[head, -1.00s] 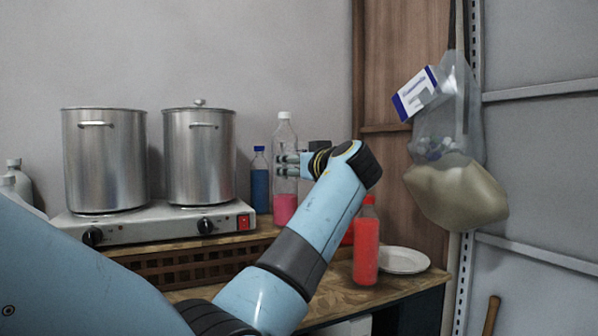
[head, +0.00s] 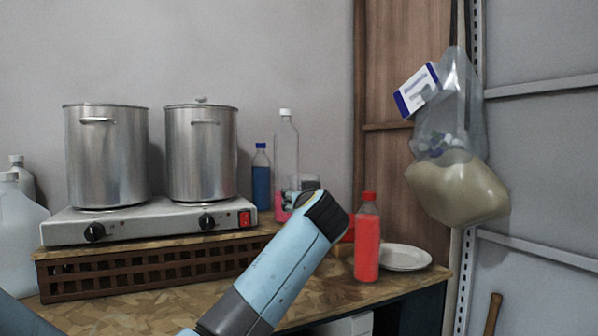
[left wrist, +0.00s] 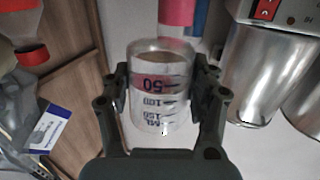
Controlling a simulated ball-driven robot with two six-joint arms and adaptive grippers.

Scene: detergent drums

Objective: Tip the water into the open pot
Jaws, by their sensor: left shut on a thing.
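The open pot (head: 106,155) is a tall steel pot on the left of the hotplate; no lid shows on it. My left gripper shows in the left wrist view (left wrist: 162,82), with its fingers shut on a clear beaker (left wrist: 160,112) with printed volume marks. The print appears upside down there. A reddish band shows across the beaker; I cannot tell the water level. In the head view my left wrist is to the right of both pots, and it mostly hides the gripper. My right gripper is not in view.
A lidded pot (head: 200,155) stands beside the open one on the hotplate (head: 150,222). A clear bottle with pink liquid (head: 286,150) and a blue bottle (head: 261,180) stand behind my wrist. A red bottle (head: 367,240) and a white plate (head: 404,258) are at right.

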